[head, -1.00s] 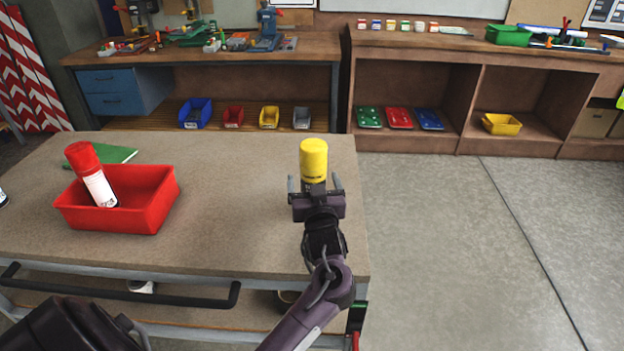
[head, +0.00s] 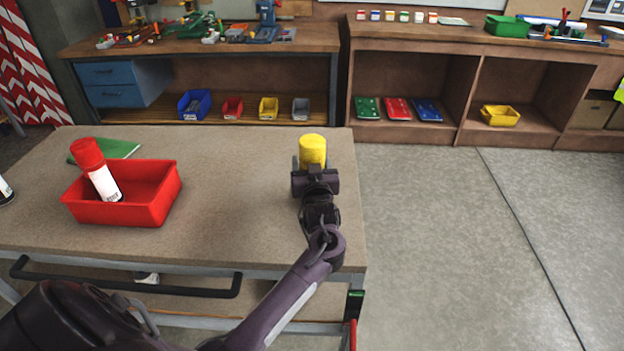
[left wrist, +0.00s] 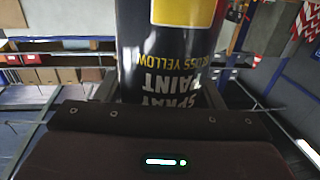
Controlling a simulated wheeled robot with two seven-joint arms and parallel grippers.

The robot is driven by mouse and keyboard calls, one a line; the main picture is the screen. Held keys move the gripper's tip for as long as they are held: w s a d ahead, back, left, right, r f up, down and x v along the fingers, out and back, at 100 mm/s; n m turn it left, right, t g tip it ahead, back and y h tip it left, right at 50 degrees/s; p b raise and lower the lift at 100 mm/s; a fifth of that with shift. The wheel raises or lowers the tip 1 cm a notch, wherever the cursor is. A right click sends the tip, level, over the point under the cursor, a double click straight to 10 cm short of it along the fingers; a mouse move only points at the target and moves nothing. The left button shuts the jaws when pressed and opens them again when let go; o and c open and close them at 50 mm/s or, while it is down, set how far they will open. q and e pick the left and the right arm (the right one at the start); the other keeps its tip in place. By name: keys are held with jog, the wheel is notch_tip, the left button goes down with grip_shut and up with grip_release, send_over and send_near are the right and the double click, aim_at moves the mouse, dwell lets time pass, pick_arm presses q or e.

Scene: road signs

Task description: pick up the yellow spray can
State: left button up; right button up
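The yellow spray can (head: 313,150) stands upright near the right end of the table, its yellow cap uppermost. My left gripper (head: 314,172) is at the can from the near side, one finger close against its left side. The gripper hides the can's lower part in the head view. In the left wrist view the dark can body (left wrist: 170,65), with upside-down "spray paint" and "gloss yellow" lettering, fills the space between the fingers. The fingers appear to touch both sides. My right gripper is not in view.
A red bin (head: 150,205) on the table (head: 230,220) holds a red-capped white can (head: 98,170), which leans. A green flat item (head: 118,148) lies behind it. Another can (head: 5,190) is cut off at the left edge. The table is bare between bin and yellow can.

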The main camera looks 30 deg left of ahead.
pick_arm(q)
jog(key=c, duration=0.7)
jog(key=shift+c, duration=0.4)
jog(key=shift+r, duration=0.2)
